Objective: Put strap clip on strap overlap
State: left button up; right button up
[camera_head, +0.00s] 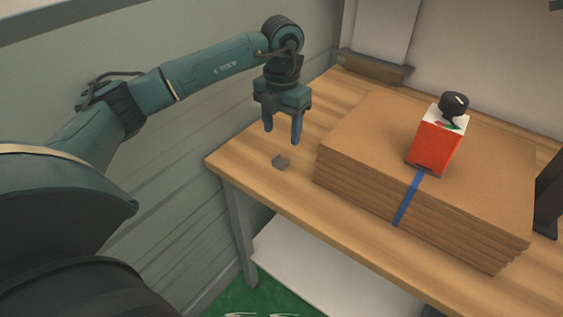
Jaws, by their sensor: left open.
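A red box-like object (436,144) with a white top and a black knob stands on the stack over the line of the strap. It hides the strap behind it, and I cannot make out an overlap. My right gripper is not in view.
A wooden block-like ledge (375,68) is at the back by the wall. A dark upright object (549,195) stands at the right edge. A white shelf (320,275) lies below.

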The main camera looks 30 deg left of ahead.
aim_at(281, 164)
pick_arm(q)
jog(key=f, duration=0.8)
jog(key=shift+w+a+f, duration=0.15)
jog(key=shift+a+f, duration=0.05)
jog(key=shift+f, duration=0.15)
jog(key=shift+c, duration=0.4)
jog(key=c, duration=1)
jog(key=shift+c, duration=0.2)
